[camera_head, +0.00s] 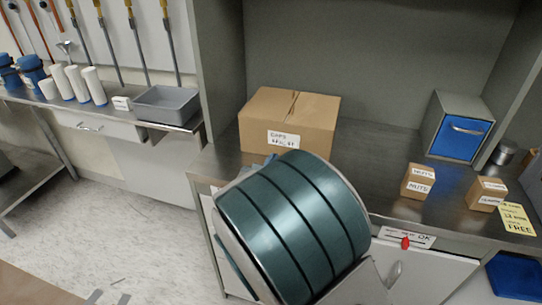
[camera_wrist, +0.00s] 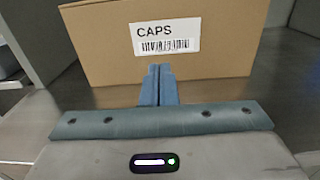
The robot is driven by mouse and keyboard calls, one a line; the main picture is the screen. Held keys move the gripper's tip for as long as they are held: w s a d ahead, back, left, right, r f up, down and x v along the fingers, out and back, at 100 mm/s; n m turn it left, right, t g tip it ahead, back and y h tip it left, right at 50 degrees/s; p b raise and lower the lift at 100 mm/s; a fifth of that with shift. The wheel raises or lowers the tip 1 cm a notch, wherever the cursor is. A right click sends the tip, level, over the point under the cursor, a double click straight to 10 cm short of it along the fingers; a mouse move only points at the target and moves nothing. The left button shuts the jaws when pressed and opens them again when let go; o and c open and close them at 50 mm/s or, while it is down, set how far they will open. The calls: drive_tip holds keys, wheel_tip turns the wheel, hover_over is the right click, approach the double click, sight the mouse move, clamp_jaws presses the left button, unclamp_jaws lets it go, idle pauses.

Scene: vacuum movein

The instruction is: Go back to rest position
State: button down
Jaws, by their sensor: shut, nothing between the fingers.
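My gripper (camera_wrist: 159,72) shows in the wrist view with its two blue-grey fingers together and nothing between them. The fingertips are in front of a brown cardboard box (camera_wrist: 100,60) labelled "CAPS"; I cannot tell whether they touch it. In the head view the same box (camera_head: 312,122) stands closed on the metal counter (camera_head: 390,150). My arm's teal-banded link fills the lower middle there and hides most of the gripper.
Small labelled boxes (camera_head: 419,181) and (camera_head: 486,193) and a blue-fronted case (camera_head: 462,137) stand on the counter at right. A grey bin (camera_head: 165,106) and white cylinders (camera_head: 77,84) sit on the left bench. Floor (camera_head: 120,235) at lower left looks mostly clear.

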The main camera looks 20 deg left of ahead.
drive_tip(key=s+d, duration=0.2)
drive_tip(key=s, duration=0.7)
drive_tip(key=w+d+r+m+g+h+p, duration=0.2)
drive_tip(key=d+m+g+h, duration=0.55)
drive_tip(key=d, duration=0.75)
drive_tip(key=w+d+r+m+g+h+p, duration=0.2)
drive_tip(key=d+m+h, duration=0.2)
drive_tip(key=d+m, duration=0.8)
drive_tip(key=s+d+r+m+g+y+p, duration=0.25)
drive_tip(key=s+d+m+g, duration=0.4)
drive_tip(key=d, duration=0.45)
drive_tip(key=s+d+r+m+t+y+p, duration=0.1)
drive_tip(key=s+r+m+y+p, duration=0.2)
drive_tip(key=m, duration=0.9)
drive_tip(key=shift+s+r+y, duration=0.75)
drive_tip(key=shift+s+y, duration=0.9)
drive_tip(key=shift+y, duration=0.05)
drive_tip(key=shift+d, duration=0.1)
